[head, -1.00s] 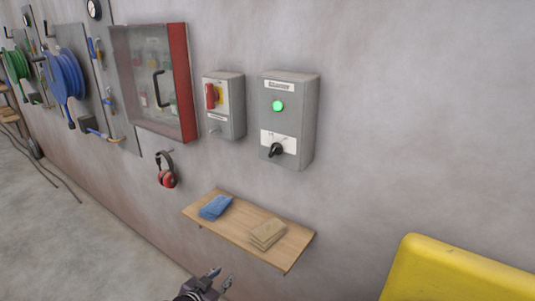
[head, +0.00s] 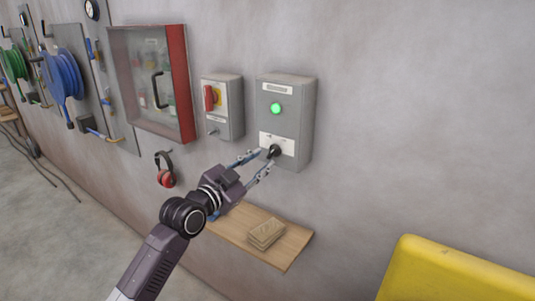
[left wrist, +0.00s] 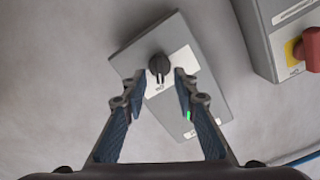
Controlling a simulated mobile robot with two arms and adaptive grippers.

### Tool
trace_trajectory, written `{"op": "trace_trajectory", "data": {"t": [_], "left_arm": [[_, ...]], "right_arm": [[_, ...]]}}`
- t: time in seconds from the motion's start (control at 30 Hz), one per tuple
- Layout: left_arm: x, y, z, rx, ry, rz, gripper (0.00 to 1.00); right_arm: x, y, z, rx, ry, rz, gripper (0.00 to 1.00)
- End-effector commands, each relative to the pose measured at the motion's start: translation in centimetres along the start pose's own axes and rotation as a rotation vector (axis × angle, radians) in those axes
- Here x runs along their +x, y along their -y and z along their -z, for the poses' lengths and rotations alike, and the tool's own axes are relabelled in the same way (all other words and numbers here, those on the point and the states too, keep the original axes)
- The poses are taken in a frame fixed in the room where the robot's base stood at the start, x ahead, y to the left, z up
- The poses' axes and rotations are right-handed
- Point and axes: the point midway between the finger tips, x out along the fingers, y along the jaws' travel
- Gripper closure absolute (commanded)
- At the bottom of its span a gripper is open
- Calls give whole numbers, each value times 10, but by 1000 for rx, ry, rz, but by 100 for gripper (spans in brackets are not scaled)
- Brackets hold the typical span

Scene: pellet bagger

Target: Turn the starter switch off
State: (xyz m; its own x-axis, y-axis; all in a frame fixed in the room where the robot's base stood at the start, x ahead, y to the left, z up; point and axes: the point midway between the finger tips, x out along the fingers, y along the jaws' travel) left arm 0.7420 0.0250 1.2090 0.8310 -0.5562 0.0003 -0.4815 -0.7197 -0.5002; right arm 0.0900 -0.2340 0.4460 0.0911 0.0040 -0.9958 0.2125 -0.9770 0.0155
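The starter box (head: 287,112) is a grey wall box with a lit green lamp (head: 276,108). Its starter switch is a black rotary knob (head: 274,151) on a white plate low on the box. In the left wrist view the knob (left wrist: 159,66) lies just beyond the fingertips, roughly between their lines. My left gripper (head: 263,161) is open, with its fingers reaching up to the knob; in the left wrist view the gripper (left wrist: 160,82) has nothing between its fingers. I cannot tell whether a finger touches the knob. My right gripper is not in view.
Left of the starter box is a grey box with a red-and-yellow switch (head: 212,97). A wooden shelf (head: 285,252) below holds a tan folded cloth (head: 266,234). Red earmuffs (head: 165,170) hang on the wall. A yellow object (head: 450,275) stands at lower right.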

Motion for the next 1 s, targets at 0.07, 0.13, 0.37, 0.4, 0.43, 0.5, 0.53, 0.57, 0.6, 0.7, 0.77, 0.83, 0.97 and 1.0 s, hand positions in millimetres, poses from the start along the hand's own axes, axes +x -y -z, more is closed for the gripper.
{"op": "trace_trajectory", "data": {"t": [0.07,0.13,0.37,0.4,0.43,0.5,0.53,0.57,0.6,0.7,0.77,0.83,0.97,1.0], "left_arm": [[12,1,2,-2,0,0,73],[20,0,2,-2,1,-1,73],[37,0,0,-1,1,0,73],[39,0,0,-1,1,0,73],[39,0,0,0,0,0,73],[40,0,0,0,0,0,73],[40,0,0,0,0,0,73],[40,0,0,0,0,0,73],[40,0,0,0,0,0,73],[40,0,0,0,0,0,73],[40,0,0,0,0,0,79],[40,0,0,0,1,0,86],[40,0,-1,0,1,0,100],[40,0,-1,0,1,0,100]], "right_arm": [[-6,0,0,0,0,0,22],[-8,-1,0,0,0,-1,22],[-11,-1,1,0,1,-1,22],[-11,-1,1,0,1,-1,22],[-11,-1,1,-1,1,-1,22],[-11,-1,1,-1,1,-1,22],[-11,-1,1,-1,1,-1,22],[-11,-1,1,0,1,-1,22],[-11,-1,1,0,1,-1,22],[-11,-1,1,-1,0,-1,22],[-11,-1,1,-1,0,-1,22],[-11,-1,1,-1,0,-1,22],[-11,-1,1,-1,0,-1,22],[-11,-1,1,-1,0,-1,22]]}}
